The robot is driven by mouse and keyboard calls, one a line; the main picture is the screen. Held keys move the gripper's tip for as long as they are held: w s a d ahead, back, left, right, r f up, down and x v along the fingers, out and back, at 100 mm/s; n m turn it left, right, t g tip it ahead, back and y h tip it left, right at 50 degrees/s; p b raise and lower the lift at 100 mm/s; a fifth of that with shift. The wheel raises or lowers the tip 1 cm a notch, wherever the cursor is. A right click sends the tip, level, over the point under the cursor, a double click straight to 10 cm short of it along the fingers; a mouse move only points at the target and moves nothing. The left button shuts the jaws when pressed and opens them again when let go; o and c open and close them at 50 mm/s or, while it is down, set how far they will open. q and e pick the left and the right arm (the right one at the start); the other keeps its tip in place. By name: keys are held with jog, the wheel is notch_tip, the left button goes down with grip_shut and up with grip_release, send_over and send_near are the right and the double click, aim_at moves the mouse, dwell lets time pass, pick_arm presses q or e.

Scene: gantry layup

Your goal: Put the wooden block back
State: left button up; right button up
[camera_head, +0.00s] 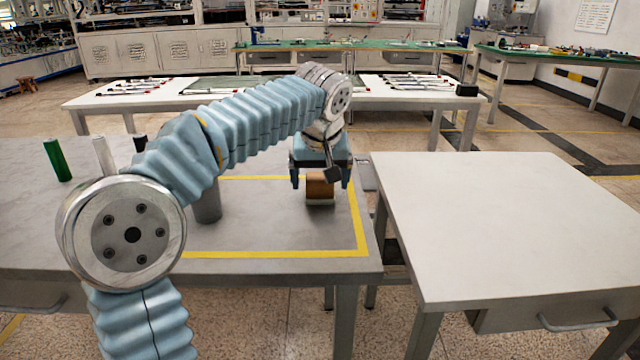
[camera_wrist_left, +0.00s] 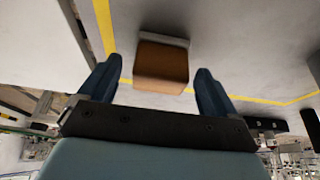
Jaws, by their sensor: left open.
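The wooden block (camera_head: 319,187) is brown with a pale strip along its lower edge. It stands on the grey table inside the yellow taped outline, near the right side of that outline. My left gripper (camera_head: 320,180) is above the block, pointing down, with one finger on each side of it. In the left wrist view the block (camera_wrist_left: 161,66) lies ahead of and between the two blue fingers (camera_wrist_left: 158,88), with gaps on both sides. The gripper is open and holds nothing. My right gripper is not in view.
A grey cylinder (camera_head: 207,206) stands inside the yellow outline (camera_head: 290,254), left of the block. Green (camera_head: 57,160), white (camera_head: 104,154) and black (camera_head: 140,142) cylinders stand at the table's left. A bare white table (camera_head: 500,220) is to the right, across a gap.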

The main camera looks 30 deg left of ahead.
pick_arm(q)
jog(key=p+v, duration=0.1)
jog(key=v, duration=0.8)
jog(key=shift+r, duration=0.25)
